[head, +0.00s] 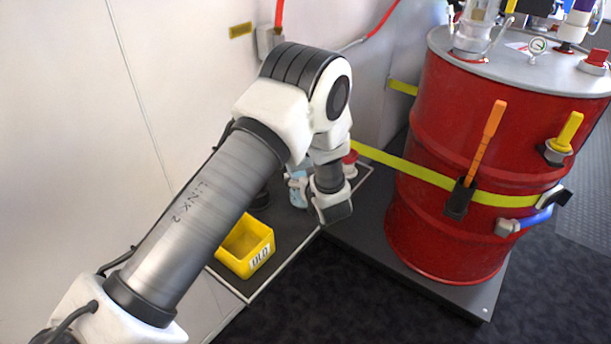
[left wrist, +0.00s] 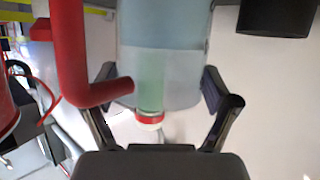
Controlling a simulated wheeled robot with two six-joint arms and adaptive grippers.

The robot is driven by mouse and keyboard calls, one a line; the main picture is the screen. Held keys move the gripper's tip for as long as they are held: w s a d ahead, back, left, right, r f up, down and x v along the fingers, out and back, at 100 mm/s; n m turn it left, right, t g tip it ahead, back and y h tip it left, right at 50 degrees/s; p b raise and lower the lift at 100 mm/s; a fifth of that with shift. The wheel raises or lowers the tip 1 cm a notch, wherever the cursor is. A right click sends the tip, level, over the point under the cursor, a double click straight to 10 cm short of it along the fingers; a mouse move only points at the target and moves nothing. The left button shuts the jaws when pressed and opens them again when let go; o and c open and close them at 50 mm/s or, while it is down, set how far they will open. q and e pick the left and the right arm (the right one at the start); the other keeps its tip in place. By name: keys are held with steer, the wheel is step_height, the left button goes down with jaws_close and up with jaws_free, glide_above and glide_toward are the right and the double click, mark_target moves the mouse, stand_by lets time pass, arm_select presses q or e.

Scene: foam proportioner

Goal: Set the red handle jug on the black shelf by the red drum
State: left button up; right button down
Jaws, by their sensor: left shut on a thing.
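The jug shows close up in the left wrist view as a clear, bluish body (left wrist: 185,55) with a thick red handle (left wrist: 72,55) on its left. My left gripper (left wrist: 165,112) has a finger on each side of the body and is shut on it. In the head view my left gripper (head: 330,208) points down over the black shelf (head: 285,226), left of the red drum (head: 410,225). The fingers are hidden there. A pale blue part (head: 298,190) shows beside the gripper; I cannot tell whether it belongs to the jug. My right gripper is out of view.
A yellow bin (head: 245,245) stands on the shelf's near part. A small red and white item (head: 350,163) is behind my wrist. A dark cylindrical thing (left wrist: 275,15) is at the wrist view's top right. Orange and yellow handles stick out from the drum.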

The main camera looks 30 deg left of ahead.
arm_select(q)
steer(key=o, duration=1.6)
steer(key=shift+f, duration=0.15)
steer(key=p+v, duration=0.7)
steer(key=v, duration=0.5)
steer(key=shift+r, duration=0.2)
